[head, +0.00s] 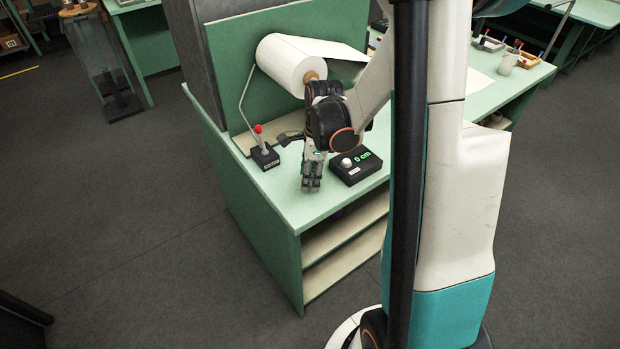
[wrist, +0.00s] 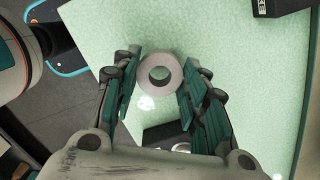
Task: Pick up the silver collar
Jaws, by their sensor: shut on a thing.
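The silver collar (wrist: 160,89) is a grey ring with a round hole, seen from above in the wrist view. It sits between the two teal-padded fingers of my gripper (wrist: 158,80), which are shut on it near their tips. In the head view my gripper (head: 311,186) points down over the front of the green bench top (head: 290,205). The collar cannot be made out there. I cannot tell whether the collar touches the bench top or is clear of it.
A joystick box with a red knob (head: 264,155) stands left of my gripper. A black box with a green "0 cm" display (head: 356,168) stands close on the right. A large white roll (head: 290,64) is behind. The bench's front edge is near; shelves (head: 345,240) lie below.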

